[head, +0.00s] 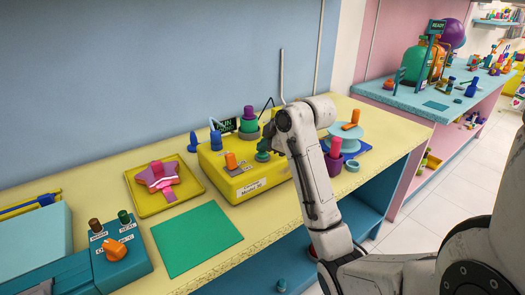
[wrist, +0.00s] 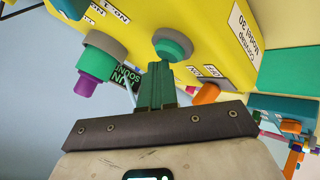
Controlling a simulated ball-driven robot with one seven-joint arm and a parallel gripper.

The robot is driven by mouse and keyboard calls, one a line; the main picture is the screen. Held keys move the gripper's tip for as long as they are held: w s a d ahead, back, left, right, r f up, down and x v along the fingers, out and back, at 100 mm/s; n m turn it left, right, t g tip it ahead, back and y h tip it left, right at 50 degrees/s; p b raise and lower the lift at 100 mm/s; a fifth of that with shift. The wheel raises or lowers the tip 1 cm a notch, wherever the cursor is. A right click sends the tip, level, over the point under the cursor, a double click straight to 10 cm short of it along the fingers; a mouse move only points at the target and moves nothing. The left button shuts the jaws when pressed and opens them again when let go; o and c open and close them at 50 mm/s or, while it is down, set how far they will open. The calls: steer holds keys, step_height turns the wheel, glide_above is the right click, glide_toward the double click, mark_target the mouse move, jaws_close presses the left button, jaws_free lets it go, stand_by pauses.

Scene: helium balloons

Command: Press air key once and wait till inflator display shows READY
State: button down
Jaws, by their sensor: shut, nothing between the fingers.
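The yellow machine box (head: 245,183) with coloured knobs stands on the yellow bench; its front label ends in "Model 30". A dark display (head: 228,126) behind it shows green text starting "RUN"; it also shows in the wrist view (wrist: 126,76), partly covered. My gripper (head: 266,146) is over the box, partly hidden by my wrist. In the wrist view its green fingers (wrist: 160,66) are together and empty, tips at a green round key (wrist: 172,46) with a grey collar. I cannot tell whether they touch it. The small key labels are unreadable, so I cannot tell which is air.
A yellow tray (head: 163,183) and bare green mat (head: 196,238) lie left.

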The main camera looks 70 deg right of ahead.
mark_target(265, 155)
steer(key=shift+f, duration=0.1)
stand_by(0.4)
steer(key=shift+r+p, duration=1.2)
steer(key=shift+r, duration=0.1)
step_height(265, 155, up, 5)
steer(key=p, duration=0.4)
steer(key=shift+p, duration=0.35)
